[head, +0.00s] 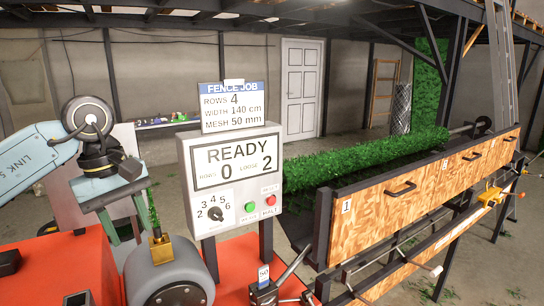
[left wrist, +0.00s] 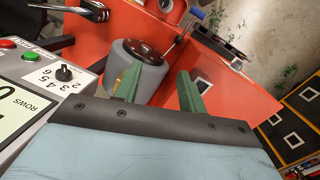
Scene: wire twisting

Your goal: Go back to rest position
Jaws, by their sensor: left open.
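My left gripper (head: 128,225) is on the left of the head view, above the red machine body and close to the grey drum. Its two green fingers are apart with nothing seen between them. In the left wrist view the open fingers (left wrist: 159,78) point toward the grey drum (left wrist: 137,70), which lies beyond them. In the head view the grey drum (head: 165,260) has a brass block (head: 160,250) at its top, just beside the fingers. I cannot tell whether they touch. My right gripper is in neither view.
A control box (head: 232,170) reading "READY 0 2" stands right of my left arm, under a "FENCE JOB" sign (head: 233,105). A lever (head: 290,270) rises at front.

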